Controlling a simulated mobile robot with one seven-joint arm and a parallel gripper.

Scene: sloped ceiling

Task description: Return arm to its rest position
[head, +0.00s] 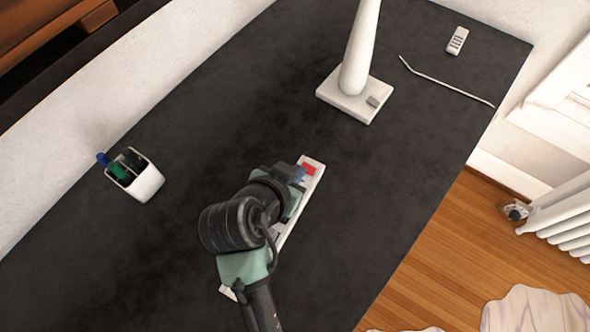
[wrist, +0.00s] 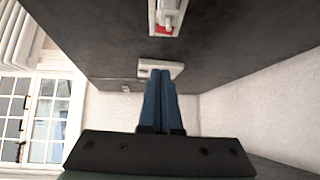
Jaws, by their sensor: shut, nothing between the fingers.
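My gripper (head: 299,175) is over the dark table, above a long white strip with a red part. In the wrist view its two blue fingers (wrist: 160,75) are together, with nothing visible between them. The white strip (head: 312,183) lies on the table, partly hidden under my arm. Its red part (head: 309,169) shows beside the fingertips in the head view. In the wrist view the end of the strip (wrist: 154,20) is at the top edge, apart from the fingers.
A white lamp-like stand (head: 328,90) is beyond my gripper. A white pen holder (head: 147,184) stands left. A remote (head: 457,41) and a thin white cord (head: 447,82) lie at the far right. The dark table (head: 215,120) is clear between them.

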